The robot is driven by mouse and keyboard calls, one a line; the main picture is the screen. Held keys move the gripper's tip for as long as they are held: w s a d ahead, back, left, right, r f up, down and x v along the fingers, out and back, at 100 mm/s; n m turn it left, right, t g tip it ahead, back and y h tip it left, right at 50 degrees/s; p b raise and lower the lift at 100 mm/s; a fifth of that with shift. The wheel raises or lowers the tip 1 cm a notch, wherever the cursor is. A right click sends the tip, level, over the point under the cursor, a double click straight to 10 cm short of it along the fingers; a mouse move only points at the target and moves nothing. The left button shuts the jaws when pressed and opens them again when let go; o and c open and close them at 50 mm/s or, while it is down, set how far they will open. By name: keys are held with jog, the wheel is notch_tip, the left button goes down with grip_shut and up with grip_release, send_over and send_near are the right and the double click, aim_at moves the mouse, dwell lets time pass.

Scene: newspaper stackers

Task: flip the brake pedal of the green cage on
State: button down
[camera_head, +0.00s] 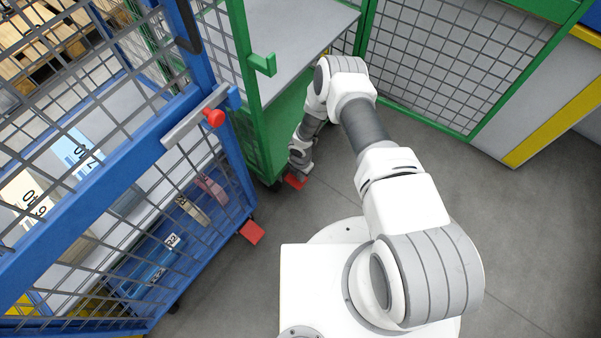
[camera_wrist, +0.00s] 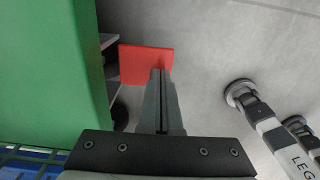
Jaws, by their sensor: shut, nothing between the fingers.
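The green cage (camera_head: 262,65) stands at the top middle in the head view, and its green side panel (camera_wrist: 50,70) fills the left of the wrist view. Its red brake pedal (camera_head: 296,181) sticks out low at the cage's bottom edge. In the wrist view the pedal (camera_wrist: 140,64) is a flat red plate just beyond my gripper (camera_wrist: 161,75). My gripper is shut and empty, its fingertips over the pedal's right part. I cannot tell whether they touch it. In the head view my wrist hides the fingers.
A blue cage (camera_head: 150,150) holding boxes stands at the left, with its own red pedal (camera_head: 252,232) near the floor. A green mesh panel (camera_head: 450,60) and a yellow-edged grey unit (camera_head: 545,100) stand at the back right. The grey floor (camera_head: 500,230) at the right is clear.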

jog(key=shift+f, duration=0.65)
jog(key=shift+p, duration=0.3)
jog(key=shift+s+d+f+p, duration=0.1)
jog(key=shift+s+p, duration=0.05)
jog(key=shift+p, duration=0.25)
jog(key=y+p, duration=0.1)
jog(key=t+y+p, duration=0.1)
jog(key=p, duration=0.1)
jog(key=shift+d+f+t, duration=0.1)
jog(key=shift+f+t, duration=0.2)
jog(key=shift+s+d+f+b, duration=0.1)
jog(key=shift+s+f+b, duration=0.15)
jog(key=shift+f, duration=0.3)
jog(key=shift+f+t+y, duration=0.1)
jog(key=shift+t+y, duration=0.2)
jog(key=shift+y, duration=0.1)
jog(key=shift+w+f, duration=0.1)
jog(key=shift+f, duration=0.45)
jog(key=shift+d+b, duration=0.1)
jog(key=shift+b, duration=0.2)
jog(key=shift+r, duration=0.1)
